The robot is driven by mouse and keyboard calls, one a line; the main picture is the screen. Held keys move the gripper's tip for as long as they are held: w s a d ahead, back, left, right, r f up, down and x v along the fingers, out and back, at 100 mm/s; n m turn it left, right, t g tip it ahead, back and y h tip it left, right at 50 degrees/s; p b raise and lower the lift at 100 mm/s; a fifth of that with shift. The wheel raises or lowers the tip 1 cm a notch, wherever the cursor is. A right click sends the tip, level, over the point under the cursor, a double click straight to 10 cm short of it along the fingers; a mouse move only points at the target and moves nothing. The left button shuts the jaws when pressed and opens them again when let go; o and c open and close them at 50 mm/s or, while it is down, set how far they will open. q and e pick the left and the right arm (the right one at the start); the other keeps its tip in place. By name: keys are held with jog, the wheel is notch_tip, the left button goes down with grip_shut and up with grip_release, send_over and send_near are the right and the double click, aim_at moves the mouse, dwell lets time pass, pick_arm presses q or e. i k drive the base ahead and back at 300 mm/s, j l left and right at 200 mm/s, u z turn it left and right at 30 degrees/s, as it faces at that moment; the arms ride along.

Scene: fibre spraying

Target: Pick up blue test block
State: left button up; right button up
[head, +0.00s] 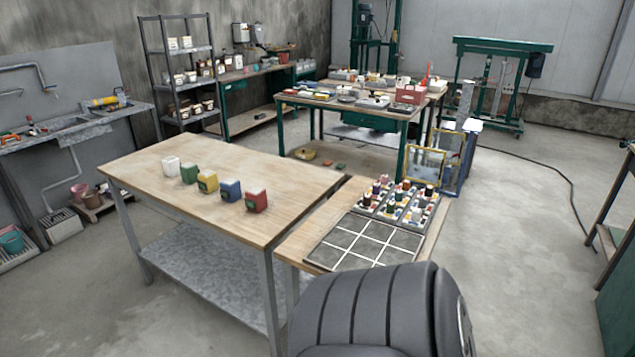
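The blue test block (230,190) stands on the wooden table (285,187) in the head view, in a row of blocks. The yellow block (207,181) is to its left and the red block (256,201) to its right, each with a small gap. A green block (189,173) and a white block (171,165) are farther left in the row. The blue block has a paler top and nothing covers it. Neither of my grippers shows in this view.
A smaller table to the right holds a dark gridded tray (365,241) and a rack of small bottles (398,203). A dark ribbed seat-like shape (365,310) fills the bottom centre. The wooden table is clear around the row. A cluttered green-framed bench (345,108) stands behind.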

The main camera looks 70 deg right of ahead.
aim_at(232, 185)
jog(key=z, duration=1.75)
